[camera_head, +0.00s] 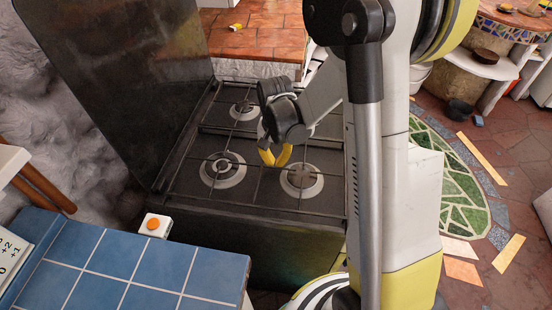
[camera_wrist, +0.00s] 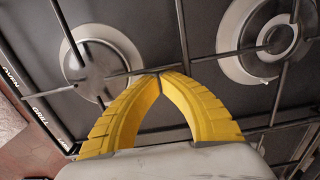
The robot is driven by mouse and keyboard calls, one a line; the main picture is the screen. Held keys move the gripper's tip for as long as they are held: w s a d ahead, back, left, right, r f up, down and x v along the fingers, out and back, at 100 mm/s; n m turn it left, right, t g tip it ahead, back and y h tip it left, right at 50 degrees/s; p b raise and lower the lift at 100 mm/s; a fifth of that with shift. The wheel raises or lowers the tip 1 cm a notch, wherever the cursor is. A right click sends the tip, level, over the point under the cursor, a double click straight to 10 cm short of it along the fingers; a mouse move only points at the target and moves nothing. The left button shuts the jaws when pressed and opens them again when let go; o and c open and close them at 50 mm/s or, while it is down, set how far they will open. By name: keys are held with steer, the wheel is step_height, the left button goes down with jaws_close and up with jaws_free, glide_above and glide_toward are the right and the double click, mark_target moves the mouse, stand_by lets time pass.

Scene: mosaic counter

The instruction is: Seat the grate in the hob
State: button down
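The hob (camera_head: 208,198) is a dark cooktop with several round pale burners, left of centre in the head view. The grate (camera_head: 255,184), made of thin dark bars, lies over the burners. I cannot tell whether it sits fully down or slightly off. My gripper (camera_head: 275,163) points down over the middle of the hob, its yellow fingers closed together at the tips. In the wrist view, the fingertips (camera_wrist: 160,76) meet right at a crossbar of the grate (camera_wrist: 183,30), with burners below. No grate bar is clearly pinched between them.
A tall dark panel (camera_head: 110,70) stands along the hob's left side. A blue tiled counter (camera_head: 150,265) is in front, with an orange-button box (camera_head: 154,226) at its edge. A terracotta counter (camera_head: 265,35) lies behind. My arm hides the hob's right side.

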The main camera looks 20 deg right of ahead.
steer(key=shift+s+a, duration=0.45)
steer(key=shift+s, duration=0.2)
